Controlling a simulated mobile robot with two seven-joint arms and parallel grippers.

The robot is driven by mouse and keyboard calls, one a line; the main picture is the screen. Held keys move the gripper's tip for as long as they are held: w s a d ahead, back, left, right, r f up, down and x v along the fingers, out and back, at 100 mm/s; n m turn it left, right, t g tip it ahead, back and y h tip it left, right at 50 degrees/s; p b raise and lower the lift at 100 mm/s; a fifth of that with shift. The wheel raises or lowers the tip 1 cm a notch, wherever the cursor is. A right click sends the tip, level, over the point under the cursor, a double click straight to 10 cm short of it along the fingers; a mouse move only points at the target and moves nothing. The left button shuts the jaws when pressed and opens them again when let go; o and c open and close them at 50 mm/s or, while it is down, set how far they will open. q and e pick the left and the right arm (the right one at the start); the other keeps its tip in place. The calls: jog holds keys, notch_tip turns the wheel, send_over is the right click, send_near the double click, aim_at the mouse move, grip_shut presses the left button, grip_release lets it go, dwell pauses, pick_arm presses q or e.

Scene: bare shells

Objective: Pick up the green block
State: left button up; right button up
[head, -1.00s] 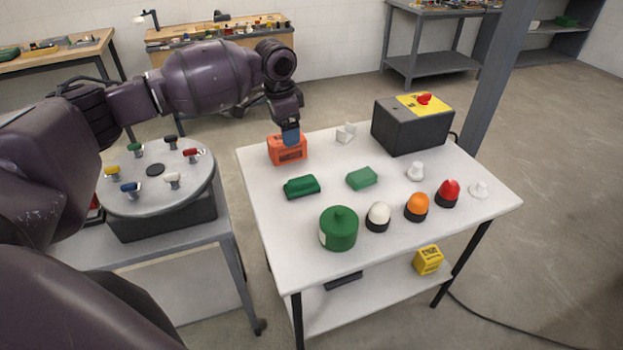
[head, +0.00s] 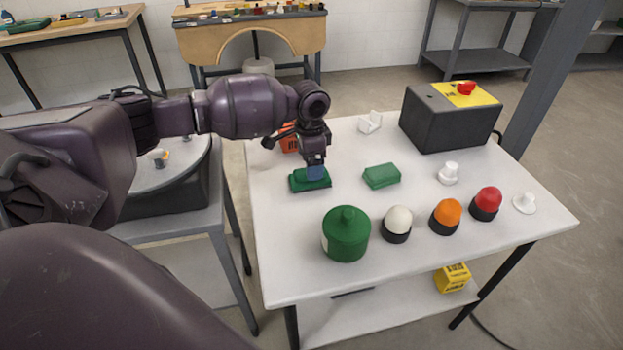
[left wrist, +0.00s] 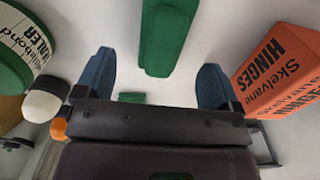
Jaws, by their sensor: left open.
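A flat green block (head: 381,175) lies on the white table, right of my left gripper in the head view. A small green piece of it shows in the left wrist view (left wrist: 132,98), partly hidden by the gripper body. A darker green, rounded long piece (head: 301,184) lies under my left gripper (head: 315,174), partly covered by it. In the left wrist view this long piece (left wrist: 165,35) lies near the top, ahead of the gap between my open blue fingers (left wrist: 155,78). I cannot tell whether they touch it. My right gripper is out of view.
An orange box (head: 289,142) stands just behind my left gripper. A green canister (head: 346,236), a white dome (head: 398,222), an orange dome (head: 446,215) and a red dome (head: 487,202) line the front. A dark control box (head: 450,122) stands at the back right.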

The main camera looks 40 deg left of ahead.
pick_arm(q)
jog(key=shift+f, duration=1)
notch_tip(320, 180, down, 4)
jog(key=shift+a+r+b, duration=0.1)
jog(key=shift+r+b, duration=0.15)
jog(key=shift+b, duration=0.4)
jog(key=shift+w+f, duration=0.1)
jog(key=shift+f, duration=0.25)
jog(key=shift+r, duration=0.1)
jog(key=shift+c, duration=1.3)
jog(key=c, duration=0.7)
jog(key=shift+c, duration=0.5)
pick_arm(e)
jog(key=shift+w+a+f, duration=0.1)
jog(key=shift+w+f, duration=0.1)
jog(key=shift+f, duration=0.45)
